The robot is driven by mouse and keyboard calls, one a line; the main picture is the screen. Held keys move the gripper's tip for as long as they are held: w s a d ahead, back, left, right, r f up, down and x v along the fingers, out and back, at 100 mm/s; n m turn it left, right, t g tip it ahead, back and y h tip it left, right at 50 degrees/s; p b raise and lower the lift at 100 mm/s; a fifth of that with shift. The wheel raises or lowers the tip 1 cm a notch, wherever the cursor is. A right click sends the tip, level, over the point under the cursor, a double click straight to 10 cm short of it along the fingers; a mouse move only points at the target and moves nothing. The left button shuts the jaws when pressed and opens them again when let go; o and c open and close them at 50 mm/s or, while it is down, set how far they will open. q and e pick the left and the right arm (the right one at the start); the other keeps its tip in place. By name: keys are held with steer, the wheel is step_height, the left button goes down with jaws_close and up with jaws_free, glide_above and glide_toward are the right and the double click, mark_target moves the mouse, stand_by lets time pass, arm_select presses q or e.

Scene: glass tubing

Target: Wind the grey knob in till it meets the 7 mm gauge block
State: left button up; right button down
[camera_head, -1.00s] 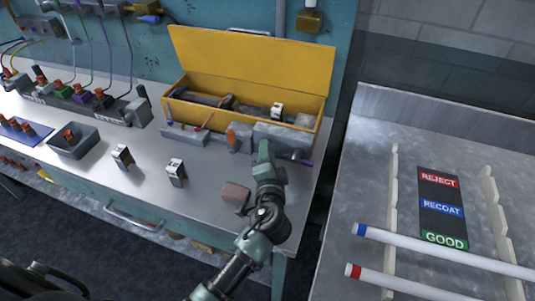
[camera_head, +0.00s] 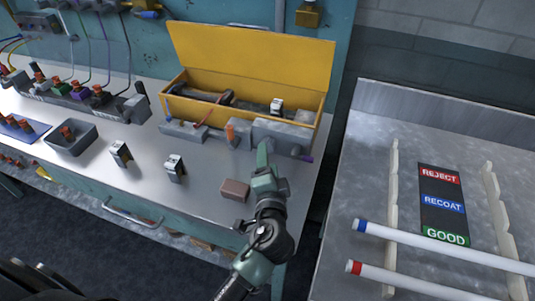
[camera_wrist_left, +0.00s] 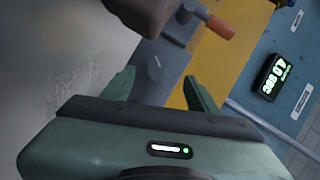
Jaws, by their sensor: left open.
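My left gripper (camera_head: 264,150) is open at the front of a long grey fixture (camera_head: 282,132) on the bench, by its right half. In the left wrist view its two fingers (camera_wrist_left: 160,88) stand apart, with a grey body (camera_wrist_left: 155,72) beyond them; nothing is clearly held. I cannot single out the grey knob; the gripper may hide it. An orange handle (camera_head: 230,133) stands up on the fixture and also shows in the left wrist view (camera_wrist_left: 218,27). Two small metal blocks (camera_head: 120,153) (camera_head: 174,169) stand left on the bench; their markings are too small to read. My right gripper is not in view.
A brown block (camera_head: 235,189) lies just left of my left wrist. An open yellow box (camera_head: 250,60) stands behind the fixture. A grey tray (camera_head: 88,142) is at left. A separate table (camera_head: 365,200) with white tubes (camera_head: 440,250) is at right.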

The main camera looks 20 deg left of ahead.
arm_select(q)
steer(key=shift+v, duration=1.4)
